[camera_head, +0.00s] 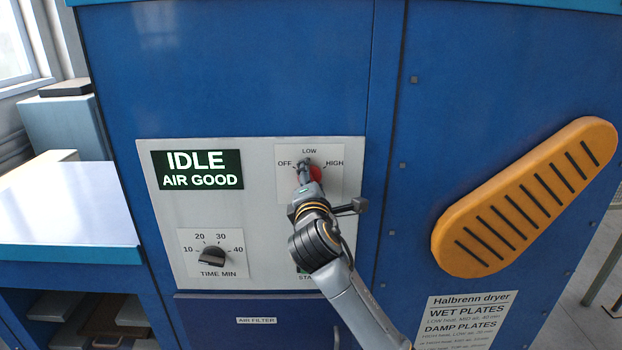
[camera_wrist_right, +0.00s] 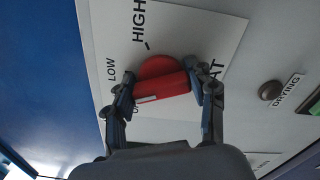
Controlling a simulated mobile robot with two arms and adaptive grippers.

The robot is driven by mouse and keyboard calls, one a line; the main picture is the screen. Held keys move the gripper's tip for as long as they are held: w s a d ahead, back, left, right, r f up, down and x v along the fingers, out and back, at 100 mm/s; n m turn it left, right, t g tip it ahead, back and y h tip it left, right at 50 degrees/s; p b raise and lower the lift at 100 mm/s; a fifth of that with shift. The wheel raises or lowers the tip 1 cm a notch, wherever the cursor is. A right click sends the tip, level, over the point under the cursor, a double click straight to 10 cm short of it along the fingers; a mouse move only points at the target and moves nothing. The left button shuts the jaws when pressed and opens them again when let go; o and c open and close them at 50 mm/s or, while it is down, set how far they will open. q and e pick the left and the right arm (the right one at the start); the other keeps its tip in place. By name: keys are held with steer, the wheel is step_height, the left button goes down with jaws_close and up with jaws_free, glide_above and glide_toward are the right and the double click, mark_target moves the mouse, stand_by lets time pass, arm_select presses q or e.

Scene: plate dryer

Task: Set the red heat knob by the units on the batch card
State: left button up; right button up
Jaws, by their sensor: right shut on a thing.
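The red heat knob (camera_head: 315,173) sits on a white plate marked OFF, LOW and HIGH, at the top right of the control panel. My right gripper (camera_head: 307,174) is at the knob and hides part of it. In the right wrist view the two fingers (camera_wrist_right: 162,90) are shut on either side of the red knob (camera_wrist_right: 160,68). A short white mark on its bar points toward the partly covered OFF label. My left gripper is not in view. No batch card can be made out.
The display (camera_head: 197,169) reads IDLE, AIR GOOD. A black time knob (camera_head: 211,257) is at the lower left of the panel. A placard (camera_head: 464,322) lists wet and damp plate settings. An orange slotted cover (camera_head: 525,198) is at right, a worktop (camera_head: 60,205) at left.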

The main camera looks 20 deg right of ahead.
steer(key=m, duration=0.4)
steer(key=shift+f+m, duration=0.15)
steer(key=shift+m, duration=0.15)
stand_by(0.5)
steer(key=o, duration=1.2)
steer(key=v, duration=1.2)
